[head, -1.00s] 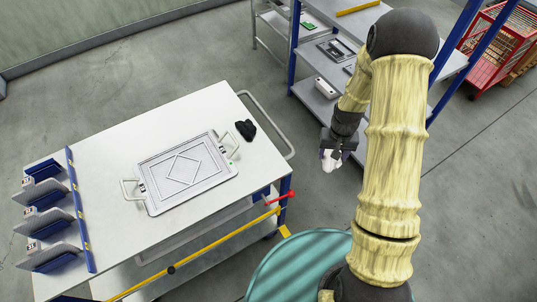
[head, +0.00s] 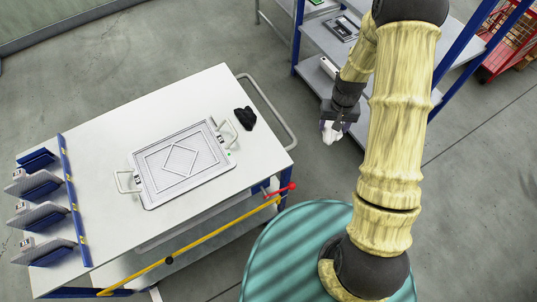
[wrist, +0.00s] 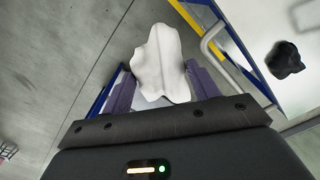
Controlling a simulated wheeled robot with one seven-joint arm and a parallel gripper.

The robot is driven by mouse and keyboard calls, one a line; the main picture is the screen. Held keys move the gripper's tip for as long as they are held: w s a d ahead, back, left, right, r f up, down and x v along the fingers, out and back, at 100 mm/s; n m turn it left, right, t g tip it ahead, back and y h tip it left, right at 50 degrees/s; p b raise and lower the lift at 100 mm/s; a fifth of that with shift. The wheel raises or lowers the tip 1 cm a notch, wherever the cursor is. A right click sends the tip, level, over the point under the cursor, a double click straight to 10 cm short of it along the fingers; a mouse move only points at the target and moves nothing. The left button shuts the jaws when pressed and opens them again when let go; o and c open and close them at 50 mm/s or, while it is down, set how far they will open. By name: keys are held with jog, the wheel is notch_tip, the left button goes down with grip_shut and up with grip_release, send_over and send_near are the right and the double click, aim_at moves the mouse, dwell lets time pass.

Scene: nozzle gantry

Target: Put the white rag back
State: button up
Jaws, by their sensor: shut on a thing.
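The white rag (wrist: 161,65) hangs between the purple fingers of my gripper (wrist: 158,88) in the wrist view. My gripper is shut on it. In the head view the white rag (head: 327,131) shows small below my gripper (head: 331,122), over the floor between the table and the shelf rack. A crumpled black rag (head: 245,118) lies on the white table top (head: 100,130) near its right end. It also shows in the wrist view (wrist: 286,60).
A grey framed tray (head: 182,162) with two handles lies on the table. Blue and grey holders (head: 40,210) stand at the table's left end. A push handle (head: 272,110) sticks out at the right end. A blue-post shelf rack (head: 322,85) stands behind my arm.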

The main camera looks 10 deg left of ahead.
jog(key=s+a+f+n+b, duration=0.1)
jog(key=a+n+b, duration=0.1)
jog(key=a, duration=0.5)
jog(key=s+a+f+n+b, duration=0.1)
jog(key=s+a+n+b, duration=0.1)
jog(key=a+b, duration=0.3)
jog(key=s+a+n+b, duration=0.1)
jog(key=a+n+b, duration=0.2)
jog(key=a, duration=0.5)
jog(key=shift+s+a+f, duration=0.35)
jog(key=shift+a+f, duration=0.05)
jog(key=shift+f, duration=2.95)
jog(key=shift+f, duration=0.15)
jog(key=shift+f+p, duration=0.45)
jog(key=shift+f, duration=1.5)
jog(key=shift+f, duration=0.1)
